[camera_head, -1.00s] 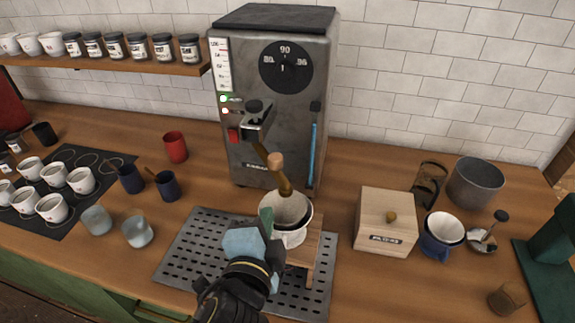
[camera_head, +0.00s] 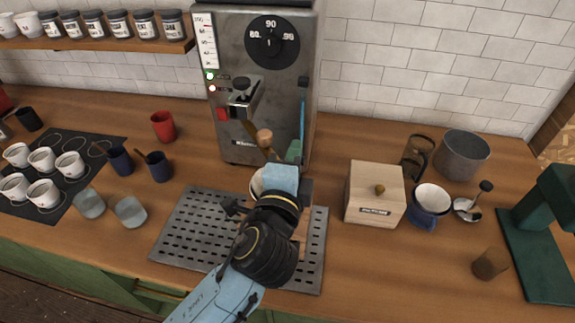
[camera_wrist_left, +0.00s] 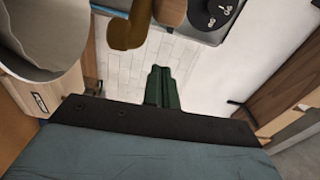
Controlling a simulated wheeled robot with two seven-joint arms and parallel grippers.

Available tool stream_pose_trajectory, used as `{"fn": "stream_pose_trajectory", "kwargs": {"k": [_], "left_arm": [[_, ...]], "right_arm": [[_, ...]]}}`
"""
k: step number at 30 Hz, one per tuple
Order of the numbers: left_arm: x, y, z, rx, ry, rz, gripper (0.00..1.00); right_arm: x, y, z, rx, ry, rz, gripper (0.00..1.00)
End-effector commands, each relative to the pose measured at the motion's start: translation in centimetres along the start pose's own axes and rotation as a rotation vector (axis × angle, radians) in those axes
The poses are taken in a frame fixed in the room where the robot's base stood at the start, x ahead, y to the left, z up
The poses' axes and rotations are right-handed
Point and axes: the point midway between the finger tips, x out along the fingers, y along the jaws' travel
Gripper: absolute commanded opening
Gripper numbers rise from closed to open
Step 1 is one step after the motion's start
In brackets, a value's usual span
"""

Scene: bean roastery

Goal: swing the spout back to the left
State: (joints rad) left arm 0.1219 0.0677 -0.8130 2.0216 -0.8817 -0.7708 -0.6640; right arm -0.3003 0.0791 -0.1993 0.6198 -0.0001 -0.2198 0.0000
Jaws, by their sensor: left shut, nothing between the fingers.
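The spout is a brass pipe (camera_head: 274,155) with a round wooden knob (camera_head: 264,138) on the front of the grey machine (camera_head: 265,95). In the head view it angles down to the right, its lower end hidden by my left gripper (camera_head: 294,151). The green fingers are shut and empty, just right of the knob. The left wrist view shows the closed fingers (camera_wrist_left: 162,87) apart from the brass pipe (camera_wrist_left: 126,34) and the knob (camera_wrist_left: 171,11) above them. A white pot (camera_head: 257,183) under the spout is mostly hidden by my gripper. My right gripper is out of view.
A perforated metal tray (camera_head: 185,225) lies below my arm. A wooden box (camera_head: 362,195) stands to the right, with a blue cup (camera_head: 421,218) and a grey pot (camera_head: 462,155) beyond it.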

Motion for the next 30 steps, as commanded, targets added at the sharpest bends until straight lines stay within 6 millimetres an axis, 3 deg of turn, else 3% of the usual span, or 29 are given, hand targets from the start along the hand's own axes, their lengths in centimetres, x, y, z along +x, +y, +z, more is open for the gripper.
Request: {"fn": "stream_pose_trajectory", "kwargs": {"k": [5,13,30], "left_arm": [[3.8,-0.2,0.0,0.0,0.0,-0.001,0.0],[2.5,0.0,3.3,0.0,0.0,0.002,0.0],[2.2,0.1,4.0,-0.001,-0.004,0.002,0.0]], "right_arm": [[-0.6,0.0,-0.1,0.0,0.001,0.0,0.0],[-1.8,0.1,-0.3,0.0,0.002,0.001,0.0],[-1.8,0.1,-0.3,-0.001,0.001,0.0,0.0]]}}
